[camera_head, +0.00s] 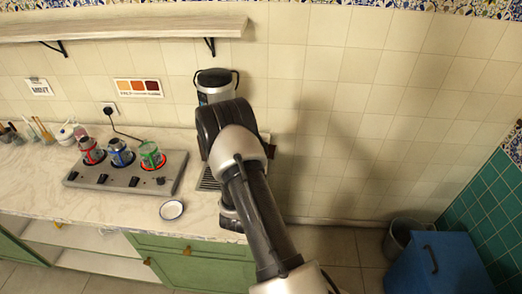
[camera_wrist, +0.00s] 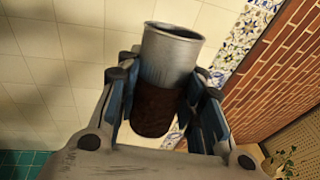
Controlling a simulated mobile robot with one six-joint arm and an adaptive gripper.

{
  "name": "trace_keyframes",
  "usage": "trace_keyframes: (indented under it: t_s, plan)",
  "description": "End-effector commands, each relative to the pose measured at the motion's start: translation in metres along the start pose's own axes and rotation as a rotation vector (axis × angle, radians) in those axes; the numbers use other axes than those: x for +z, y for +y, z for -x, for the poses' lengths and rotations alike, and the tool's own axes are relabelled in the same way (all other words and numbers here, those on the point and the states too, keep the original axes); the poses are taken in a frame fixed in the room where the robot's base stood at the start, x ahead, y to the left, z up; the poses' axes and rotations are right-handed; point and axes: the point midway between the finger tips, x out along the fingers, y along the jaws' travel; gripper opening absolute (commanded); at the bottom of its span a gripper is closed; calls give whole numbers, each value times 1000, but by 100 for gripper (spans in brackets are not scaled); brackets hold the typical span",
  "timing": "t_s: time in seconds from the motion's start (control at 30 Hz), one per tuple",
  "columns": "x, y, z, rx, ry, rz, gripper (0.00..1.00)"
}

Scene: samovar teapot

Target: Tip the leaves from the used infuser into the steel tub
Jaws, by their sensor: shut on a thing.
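In the wrist view, my gripper (camera_wrist: 164,84) is shut on a metal cylinder, which looks like the used infuser (camera_wrist: 172,52). Its upper part is bare grey metal with a round rim, and its lower part is dark brown. The blue finger pads press on it from both sides. In the head view, my arm hides the gripper and the infuser. A grey metal bucket, likely the steel tub (camera_head: 398,240), stands on the floor at the right, partly behind a blue box. I cannot see inside it.
The blue box (camera_head: 440,265) stands by the green tiled wall. On the counter (camera_head: 110,205) are a hot plate (camera_head: 125,181) with several canisters and a small white dish (camera_head: 171,210). A samovar-like urn (camera_head: 214,88) stands behind my arm. Floor between counter and bucket looks clear.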

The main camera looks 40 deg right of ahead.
Motion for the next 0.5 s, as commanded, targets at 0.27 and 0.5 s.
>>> trace_keyframes:
  t_s: [0.27, 0.5]
  plan:
    - [1, -2, 0, -1, 60, -326, 11]
    - [1, -9, -1, -1, 141, -754, 11]
